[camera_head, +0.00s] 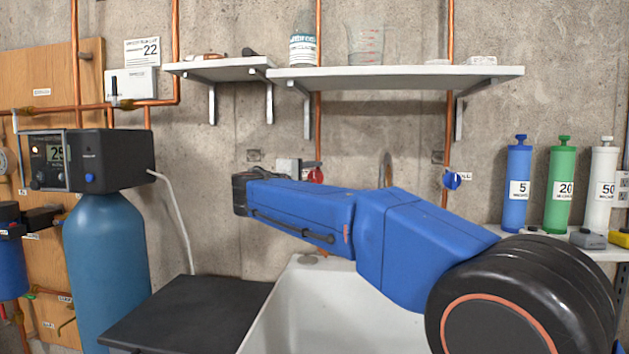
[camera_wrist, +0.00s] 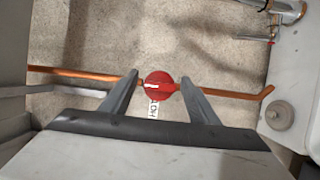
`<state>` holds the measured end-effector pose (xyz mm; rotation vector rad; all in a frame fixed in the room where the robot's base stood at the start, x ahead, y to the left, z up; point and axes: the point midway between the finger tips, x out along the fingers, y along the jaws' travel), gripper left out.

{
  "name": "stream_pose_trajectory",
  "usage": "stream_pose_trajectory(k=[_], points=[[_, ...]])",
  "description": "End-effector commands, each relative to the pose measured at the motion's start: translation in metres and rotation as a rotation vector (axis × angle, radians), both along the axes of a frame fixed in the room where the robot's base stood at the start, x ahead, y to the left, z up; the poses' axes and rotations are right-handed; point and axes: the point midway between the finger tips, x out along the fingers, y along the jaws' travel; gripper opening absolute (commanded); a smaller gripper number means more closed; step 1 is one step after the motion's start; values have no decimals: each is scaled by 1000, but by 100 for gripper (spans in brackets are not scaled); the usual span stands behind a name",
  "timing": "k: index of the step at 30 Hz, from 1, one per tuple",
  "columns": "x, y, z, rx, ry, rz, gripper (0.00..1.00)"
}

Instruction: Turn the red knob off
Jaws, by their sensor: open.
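The red knob (camera_wrist: 160,86) is on a copper pipe that runs across the wrist view. It is round, with a white line that lies roughly along the pipe. My gripper (camera_wrist: 159,77) is open, one finger on each side of the knob, with no clear contact. How far the fingertips are from the knob in depth cannot be told. In the head view the red knob (camera_head: 316,175) shows on the wall just above my blue arm, and my gripper is hidden there.
A blue knob (camera_head: 452,180) sits on another pipe to the right. A shelf (camera_head: 400,78) hangs above. A white basin (camera_head: 325,310) lies below my arm. A teal tank (camera_head: 107,260) with a black control head stands left. Several coloured cylinders (camera_head: 516,188) stand at right.

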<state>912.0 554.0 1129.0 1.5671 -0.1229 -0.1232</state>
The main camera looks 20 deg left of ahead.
Motion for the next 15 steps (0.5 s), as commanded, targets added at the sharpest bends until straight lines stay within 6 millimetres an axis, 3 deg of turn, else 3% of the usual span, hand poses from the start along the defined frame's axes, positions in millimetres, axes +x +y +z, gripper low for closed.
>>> stream_pose_trajectory(k=[7, 12, 15], points=[[0, 0, 0, 0, 0, 0, 52], [0, 0, 0, 0, 0, 0, 15], [0, 0, 0, 0, 1, 0, 15]])
